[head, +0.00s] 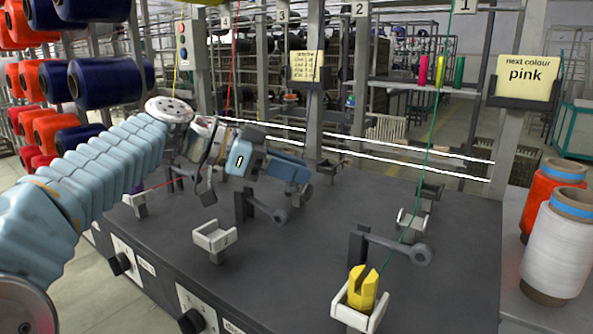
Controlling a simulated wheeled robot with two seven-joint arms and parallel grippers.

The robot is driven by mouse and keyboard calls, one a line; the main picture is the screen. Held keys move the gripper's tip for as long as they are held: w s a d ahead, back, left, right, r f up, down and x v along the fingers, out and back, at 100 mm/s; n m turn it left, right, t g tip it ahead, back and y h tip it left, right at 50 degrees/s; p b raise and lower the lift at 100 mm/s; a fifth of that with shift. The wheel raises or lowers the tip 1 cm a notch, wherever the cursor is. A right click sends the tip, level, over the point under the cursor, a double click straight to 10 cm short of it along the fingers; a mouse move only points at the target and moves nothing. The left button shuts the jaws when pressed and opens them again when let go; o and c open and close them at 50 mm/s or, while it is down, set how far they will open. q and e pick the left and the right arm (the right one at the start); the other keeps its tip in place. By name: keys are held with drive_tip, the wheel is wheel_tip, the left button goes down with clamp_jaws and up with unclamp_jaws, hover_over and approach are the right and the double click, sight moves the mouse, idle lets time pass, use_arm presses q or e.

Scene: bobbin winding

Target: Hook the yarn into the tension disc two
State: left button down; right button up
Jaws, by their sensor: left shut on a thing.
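My left gripper (208,160) reaches in from the left over the dark machine table. It is shut, and the red yarn (233,65) runs down from above to it. The exact grip on the yarn is hidden among dark and blue parts. A dark lever with a round disc (280,215), apparently tension disc two, stands below and right of the gripper, apart from it. The white cradle (214,240) in front of it is empty. My right gripper is not in view.
Orange and white cones (557,250) stand at right. The table between the levers is clear.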

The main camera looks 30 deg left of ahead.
use_arm(q)
drive_tip(key=shift+s+a+b, duration=0.15)
drive_tip(key=shift+s+b, duration=0.45)
drive_tip(key=shift+s, duration=0.85)
drive_tip(key=shift+r, duration=0.1)
drive_tip(key=r+p, duration=0.1)
drive_tip(key=r, duration=0.1)
drive_tip(key=s+r+p, duration=0.1)
drive_tip(key=r+p, duration=0.1)
drive_tip(key=shift+r, duration=0.35)
drive_tip(key=shift+f, duration=0.1)
